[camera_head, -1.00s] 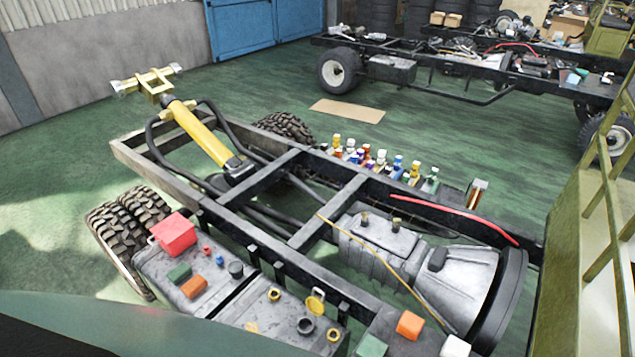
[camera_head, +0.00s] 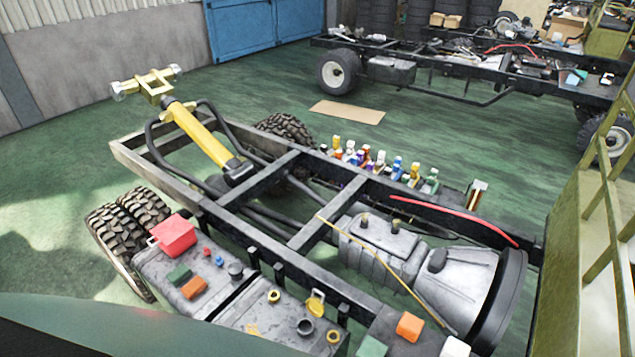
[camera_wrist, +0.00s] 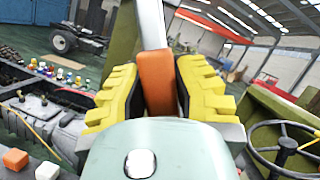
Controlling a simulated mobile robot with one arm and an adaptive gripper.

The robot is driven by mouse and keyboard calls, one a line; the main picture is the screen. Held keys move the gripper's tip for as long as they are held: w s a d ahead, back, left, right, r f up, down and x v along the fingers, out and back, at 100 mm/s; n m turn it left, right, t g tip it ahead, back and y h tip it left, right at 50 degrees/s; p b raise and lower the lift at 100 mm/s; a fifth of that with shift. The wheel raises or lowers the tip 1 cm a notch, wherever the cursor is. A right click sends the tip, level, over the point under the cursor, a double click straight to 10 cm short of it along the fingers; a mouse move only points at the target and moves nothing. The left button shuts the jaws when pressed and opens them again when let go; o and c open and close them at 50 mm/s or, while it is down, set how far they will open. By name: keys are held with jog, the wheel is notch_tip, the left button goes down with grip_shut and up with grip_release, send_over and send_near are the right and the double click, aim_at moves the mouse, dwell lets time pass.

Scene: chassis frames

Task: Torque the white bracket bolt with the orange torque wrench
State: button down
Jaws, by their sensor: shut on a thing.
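In the wrist view my gripper (camera_wrist: 157,88) has its yellow ridged fingers closed on both sides of the orange handle of the torque wrench (camera_wrist: 156,72). The wrench's pale shaft (camera_wrist: 150,25) runs up and out of the top of that view, so its far end is hidden. My gripper and the wrench do not show in the head view. A white block (camera_head: 455,347) sits at the bottom edge of the head view, near an orange block. The white block also shows low in the wrist view (camera_wrist: 47,170). I cannot make out a bolt on it.
The black chassis frame (camera_head: 240,225) fills the middle, with a gearbox (camera_head: 455,285) and grey tanks (camera_head: 190,265). Several small coloured bottles (camera_head: 380,165) line its far rail. An olive cab frame (camera_head: 600,230) stands at right. A steering wheel (camera_wrist: 284,143) is at right in the wrist view.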

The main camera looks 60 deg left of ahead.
jog(key=shift+a+r, duration=0.1)
jog(key=shift+a, duration=0.05)
jog(key=shift+s+a+m+t+h+p, duration=0.15)
jog(key=shift+a+m+t+h+p, duration=0.25)
jog(key=shift+m+p, duration=0.35)
jog(key=shift+s+a+f+m+t+h+p, duration=0.2)
jog(key=shift+a+f+m+p, duration=0.15)
jog(key=shift+m, duration=0.25)
jog(key=shift+s+a+f+m+t+h+p, duration=0.15)
jog(key=shift+a+f+m+h, duration=0.1)
jog(key=shift+a+m, duration=0.25)
jog(key=shift+w+d, duration=0.1)
